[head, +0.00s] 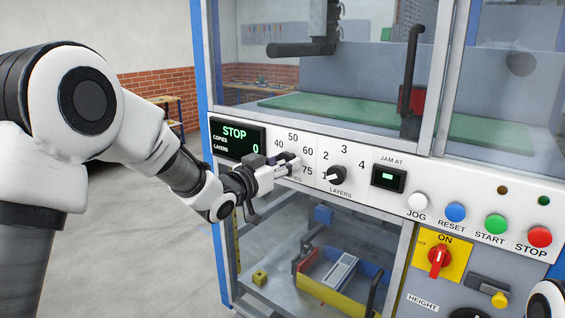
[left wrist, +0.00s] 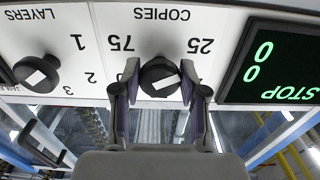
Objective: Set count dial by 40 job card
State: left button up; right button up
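The COPIES dial (left wrist: 160,75) is a black round knob with a white mark, on the white control panel (head: 375,200). In the left wrist view, which is upside down, 25 and 75 show on either side of it. The head view shows 40, 50, 60 and 75 around it, with the knob mostly hidden by my left gripper (head: 288,164). The fingers (left wrist: 160,92) stand on both sides of the knob, very close; a firm grip is not clear. The display (head: 238,140) reads STOP and 0. I see no job card. My right gripper is not in view.
The LAYERS dial (head: 335,175) sits right of the COPIES dial. JOG (head: 418,202), RESET (head: 455,212), START (head: 495,224) and STOP (head: 540,236) buttons and a red ON switch (head: 439,257) lie farther right. Glass windows are above and below the panel.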

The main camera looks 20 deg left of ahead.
pick_arm(q)
jog(key=shift+c, duration=0.4)
jog(key=shift+f+m+b, duration=0.1)
jog(key=shift+m+b, duration=0.7)
jog(key=shift+b, duration=0.45)
jog(key=m+b, duration=0.6)
jog(key=b, duration=0.2)
jog(key=shift+a+m, duration=0.1)
jog(key=shift+m, duration=0.3)
jog(key=shift+r+m+b, duration=0.25)
jog(key=shift+m+b, duration=1.2)
jog(key=shift+m, duration=0.25)
jog(key=o, duration=1.1)
jog(key=shift+o, duration=0.2)
